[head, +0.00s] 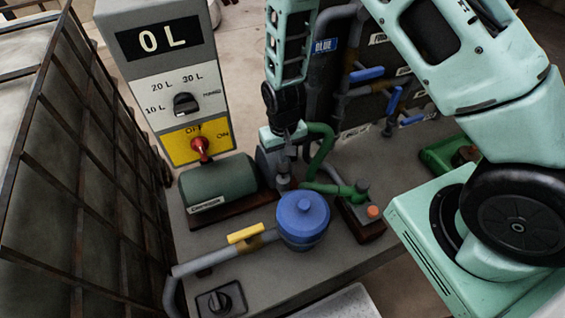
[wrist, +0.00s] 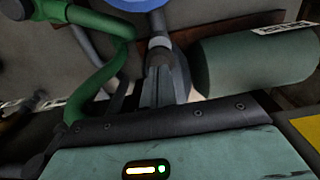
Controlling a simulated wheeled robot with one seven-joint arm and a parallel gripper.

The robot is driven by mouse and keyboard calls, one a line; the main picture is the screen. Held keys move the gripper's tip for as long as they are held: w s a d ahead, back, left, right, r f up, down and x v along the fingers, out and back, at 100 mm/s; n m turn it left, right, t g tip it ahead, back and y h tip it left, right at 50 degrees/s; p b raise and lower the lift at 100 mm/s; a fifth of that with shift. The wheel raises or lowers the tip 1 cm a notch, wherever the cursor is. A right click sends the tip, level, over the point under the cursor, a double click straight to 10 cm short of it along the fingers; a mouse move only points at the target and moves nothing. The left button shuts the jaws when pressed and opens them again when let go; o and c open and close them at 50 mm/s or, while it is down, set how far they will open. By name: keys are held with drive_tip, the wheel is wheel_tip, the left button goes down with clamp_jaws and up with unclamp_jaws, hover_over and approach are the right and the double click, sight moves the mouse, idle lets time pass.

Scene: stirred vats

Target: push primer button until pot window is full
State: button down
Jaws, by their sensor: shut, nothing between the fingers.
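An orange button (head: 373,211) sits on a small dark block with a green fitting, right of the blue lidded pot (head: 303,222). I cannot read a label on the button. I see the pot's lid and upper side, but no window I can make out. A bit of the pot's blue shows at the top of the wrist view (wrist: 130,3). My gripper (head: 287,150) is shut and empty, pointing down behind the pot and left of the green hose. In the wrist view its closed fingers (wrist: 156,75) are near the grey pipe fitting.
A control post (head: 165,75) reads 0 L and has a dial and a red OFF/ON switch. A green motor cylinder (head: 218,185) stands left of my gripper. A yellow-handled valve (head: 246,233), green hose (head: 320,150) and blue-handled pipes (head: 366,74) crowd the bench. A caged tank (head: 70,150) fills the left.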

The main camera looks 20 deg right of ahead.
drive_tip(key=shift+r, duration=0.15)
wheel_tip(320, 180, up, 6)
drive_tip(key=p, duration=0.4)
idle(0.4)
idle(0.3)
drive_tip(key=s+a+r+n+y+b, duration=0.2)
drive_tip(key=s+a+r+n+b, duration=0.2)
drive_tip(key=s+a+r+b, duration=0.35)
drive_tip(key=s+r+n+b, duration=0.2)
drive_tip(key=s, duration=0.5)
drive_tip(key=s+d+r+n+h+b, duration=0.1)
drive_tip(key=s+r+b, duration=0.1)
drive_tip(key=s, duration=0.5)
drive_tip(key=shift+s+r+n, duration=0.3)
drive_tip(key=shift+r+n, duration=0.1)
drive_tip(key=shift+r, duration=0.4)
drive_tip(key=shift+d, duration=0.1)
